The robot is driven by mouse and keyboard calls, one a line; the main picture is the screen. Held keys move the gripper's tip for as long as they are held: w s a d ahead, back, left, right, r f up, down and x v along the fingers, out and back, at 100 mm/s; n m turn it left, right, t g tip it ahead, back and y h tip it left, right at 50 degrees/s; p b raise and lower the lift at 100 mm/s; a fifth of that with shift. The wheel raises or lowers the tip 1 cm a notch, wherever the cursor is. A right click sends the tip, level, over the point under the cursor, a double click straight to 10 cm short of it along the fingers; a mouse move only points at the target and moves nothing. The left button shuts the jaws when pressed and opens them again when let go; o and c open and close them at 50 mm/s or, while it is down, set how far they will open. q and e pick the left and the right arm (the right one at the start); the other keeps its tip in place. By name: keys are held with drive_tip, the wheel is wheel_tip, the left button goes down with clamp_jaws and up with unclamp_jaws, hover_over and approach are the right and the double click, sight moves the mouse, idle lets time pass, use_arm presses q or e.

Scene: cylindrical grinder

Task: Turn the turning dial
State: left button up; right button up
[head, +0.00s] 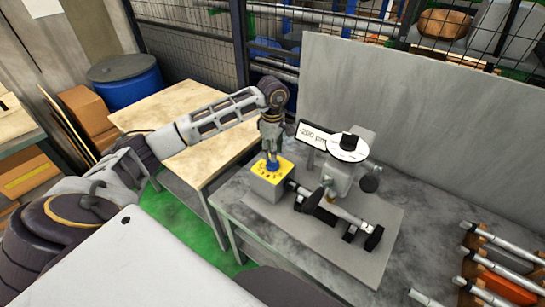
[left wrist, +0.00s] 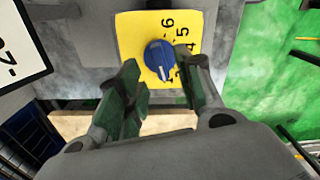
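The turning dial is a blue knob (left wrist: 160,57) on a yellow plate (left wrist: 131,37) with black numbers. In the head view the yellow plate (head: 263,171) tops a grey box (head: 266,186) on the grey workbench. My left gripper (head: 272,152) reaches down from above, close to the blue knob (head: 273,163). In the left wrist view my left gripper's fingers (left wrist: 158,86) are apart, with the knob just beyond and between the tips. I cannot tell if either finger touches it. The numbers 4, 5 and 6 show right of the knob; others are hidden. My right gripper is not in view.
The grinder (head: 343,178) stands right beside the dial box, with a sign (head: 313,135) reading "200 µm" and a round white-topped part. A wooden table (head: 200,124) is left of the workbench. Metal cylinders (head: 503,245) lie on the bench's right. A grey panel (head: 420,120) stands behind.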

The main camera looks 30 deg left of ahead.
sight(273, 163)
use_arm(q)
drive_tip(key=shift+f, duration=1.85)
clamp_jaws()
